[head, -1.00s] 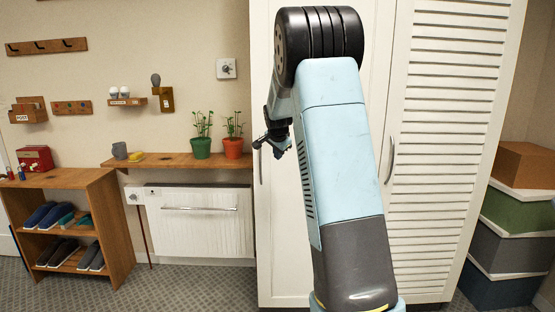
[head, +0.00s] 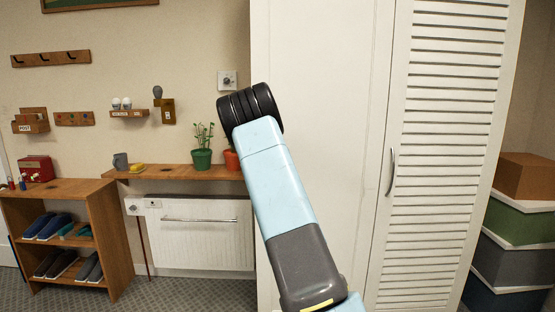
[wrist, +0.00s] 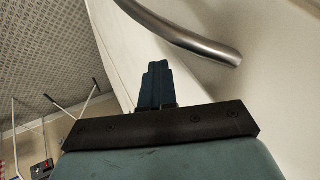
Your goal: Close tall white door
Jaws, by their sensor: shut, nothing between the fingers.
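A tall white cabinet fills the middle and right of the head view. Its plain white door (head: 325,70) is on the left and a louvered white door (head: 445,150) with a metal handle (head: 391,172) is on the right. I cannot tell how far either door stands open. In the wrist view, a curved metal handle (wrist: 185,35) is close by, above and right of my gripper (wrist: 157,72). My gripper is shut and empty, near a white surface and apart from the handle in the picture. In the head view my arm hides the gripper.
A wooden shelf (head: 165,174) with potted plants and a white radiator (head: 203,238) are left of the cabinet. A shoe rack (head: 110,235) stands further left. Stacked boxes (head: 515,225) stand right of the cabinet. Patterned carpet shows at lower left.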

